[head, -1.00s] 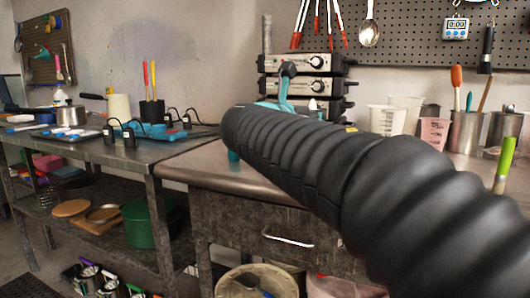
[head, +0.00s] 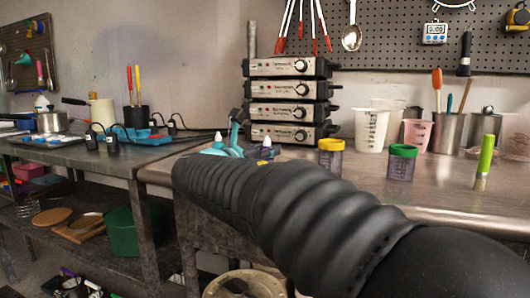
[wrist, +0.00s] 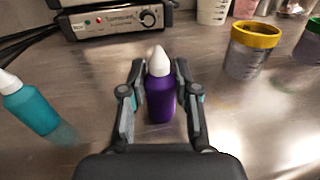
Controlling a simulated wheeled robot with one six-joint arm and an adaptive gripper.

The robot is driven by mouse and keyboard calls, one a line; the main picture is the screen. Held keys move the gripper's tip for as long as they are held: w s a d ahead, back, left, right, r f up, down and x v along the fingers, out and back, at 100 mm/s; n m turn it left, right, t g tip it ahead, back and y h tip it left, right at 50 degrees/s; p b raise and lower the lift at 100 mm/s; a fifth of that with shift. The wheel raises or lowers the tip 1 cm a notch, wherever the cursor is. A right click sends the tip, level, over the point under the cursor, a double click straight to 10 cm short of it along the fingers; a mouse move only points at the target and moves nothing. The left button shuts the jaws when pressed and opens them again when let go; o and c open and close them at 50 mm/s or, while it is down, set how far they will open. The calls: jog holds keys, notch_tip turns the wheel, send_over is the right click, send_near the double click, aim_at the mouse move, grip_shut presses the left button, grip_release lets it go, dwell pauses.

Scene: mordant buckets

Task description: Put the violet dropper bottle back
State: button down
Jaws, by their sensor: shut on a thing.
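The violet dropper bottle (wrist: 160,98), with a white pointed cap, stands upright between the fingers of my gripper (wrist: 159,80) in the wrist view. The gripper is shut on it from both sides. I cannot tell whether its base touches the steel counter. A teal dropper bottle (wrist: 33,106) with a white cap stands to the left, apart from the gripper.
A yellow-lidded jar (head: 330,156) and a green-lidded jar (head: 402,162) stand on the counter (head: 440,186) to the right. Stacked hot plates (head: 290,112) stand behind. Beakers (head: 371,130) and metal tool cups (head: 448,133) line the back right. A green-handled brush (head: 485,160) stands at the right.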

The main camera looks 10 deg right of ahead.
jog(key=shift+f, duration=0.15)
jog(key=c, duration=0.8)
grip_release()
jog(key=shift+c, duration=0.2)
jog(key=shift+r, duration=0.3)
jog(key=v, duration=1.2)
jog(key=shift+w, duration=0.1)
